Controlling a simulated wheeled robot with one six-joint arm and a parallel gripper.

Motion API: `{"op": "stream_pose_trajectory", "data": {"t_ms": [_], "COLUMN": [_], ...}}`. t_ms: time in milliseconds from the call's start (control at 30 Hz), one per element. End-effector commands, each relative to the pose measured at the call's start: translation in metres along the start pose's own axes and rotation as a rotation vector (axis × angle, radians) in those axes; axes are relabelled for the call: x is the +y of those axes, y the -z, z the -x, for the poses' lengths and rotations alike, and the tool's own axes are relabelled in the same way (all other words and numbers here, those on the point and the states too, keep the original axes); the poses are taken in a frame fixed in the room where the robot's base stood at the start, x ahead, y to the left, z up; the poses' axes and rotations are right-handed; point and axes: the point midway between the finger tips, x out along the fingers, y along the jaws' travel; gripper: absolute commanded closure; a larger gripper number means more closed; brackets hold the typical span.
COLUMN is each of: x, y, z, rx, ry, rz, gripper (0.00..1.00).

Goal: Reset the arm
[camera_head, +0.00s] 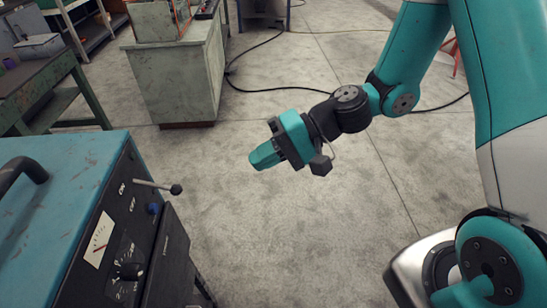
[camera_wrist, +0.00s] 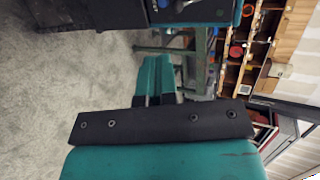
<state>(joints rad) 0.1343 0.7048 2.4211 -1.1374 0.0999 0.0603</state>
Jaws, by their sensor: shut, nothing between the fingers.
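My gripper (camera_head: 265,156) is in the middle of the head view, held in the air above the bare concrete floor. Its teal fingers are together and point to the left, with nothing between them. The fingers also show close together in the wrist view (camera_wrist: 156,76). My arm is bent and comes in from the upper right of the head view. The gripper is apart from everything around it.
A teal machine (camera_head: 60,190) with a lever (camera_head: 158,187), a gauge and a knob stands at the lower left. A grey cabinet (camera_head: 175,80) and a green workbench (camera_head: 45,90) stand behind. A black cable (camera_head: 265,88) crosses the floor. The central floor is clear.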

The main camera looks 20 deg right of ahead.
Motion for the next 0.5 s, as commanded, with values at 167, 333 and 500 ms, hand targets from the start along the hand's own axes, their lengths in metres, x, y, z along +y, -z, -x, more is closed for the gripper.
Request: {"op": "stream_pose_trajectory", "data": {"t_ms": [167, 333, 500], "x": [0.002, -0.005, -0.029], "y": [-0.001, -0.007, -0.039], "z": [0.008, 0.008, 0.01], "rx": [-0.001, -0.025, -0.123], "ry": [0.0, -0.032, -0.196], "rz": [0.0, 0.039, 0.223], "gripper": [1.0, 1.0, 1.0]}}
